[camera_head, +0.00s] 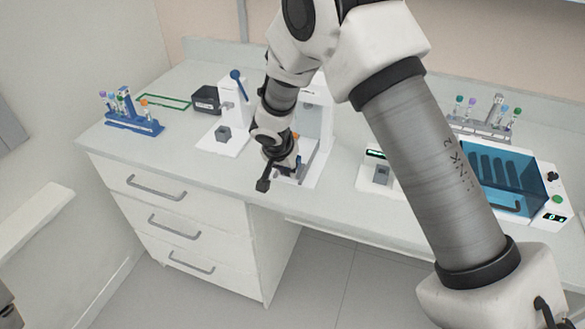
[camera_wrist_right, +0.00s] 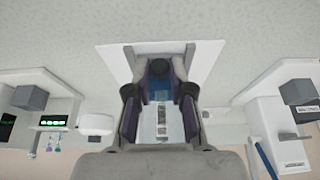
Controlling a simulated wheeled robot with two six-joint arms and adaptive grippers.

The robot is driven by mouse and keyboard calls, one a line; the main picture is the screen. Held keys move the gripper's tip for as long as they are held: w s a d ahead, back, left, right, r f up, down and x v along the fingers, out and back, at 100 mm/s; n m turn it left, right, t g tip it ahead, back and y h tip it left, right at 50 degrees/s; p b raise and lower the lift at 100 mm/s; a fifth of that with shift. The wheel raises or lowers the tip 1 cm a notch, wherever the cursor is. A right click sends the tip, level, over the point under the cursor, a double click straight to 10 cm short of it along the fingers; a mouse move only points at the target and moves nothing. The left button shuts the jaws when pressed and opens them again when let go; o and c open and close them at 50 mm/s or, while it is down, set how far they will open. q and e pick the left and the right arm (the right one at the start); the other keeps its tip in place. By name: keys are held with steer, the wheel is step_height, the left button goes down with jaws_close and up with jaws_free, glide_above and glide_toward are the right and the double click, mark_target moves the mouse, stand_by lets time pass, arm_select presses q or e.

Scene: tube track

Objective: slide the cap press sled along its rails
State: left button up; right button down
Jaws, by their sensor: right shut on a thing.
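The cap press (camera_head: 315,110) is a white stand on the bench, partly hidden behind my right arm in the head view. In the right wrist view its white base (camera_wrist_right: 112,52) carries two grey side rails (camera_wrist_right: 190,58). In the head view my right gripper (camera_head: 284,168) is low at the front of the press and covers most of the sled. My left gripper is not in view.
Left of the press stand a white device with a blue lever (camera_head: 238,84), a black box (camera_head: 207,99) and a blue tube rack (camera_head: 135,124). On the right are a small display device (camera_head: 377,177) and a blue-lidded machine (camera_head: 500,178). The bench front edge is close.

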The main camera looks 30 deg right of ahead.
steer(key=shift+s+a+f, duration=0.1)
steer(key=shift+s+f, duration=0.2)
steer(key=shift+f, duration=0.05)
steer(key=c, duration=1.2)
jaws_free()
steer(key=shift+o, duration=1)
steer(key=shift+w, duration=0.25)
steer(key=shift+s+a+r, duration=0.1)
steer(key=shift+r, duration=0.45)
steer(key=v, duration=1)
steer(key=shift+a+r, duration=0.2)
steer(key=shift+r, duration=0.2)
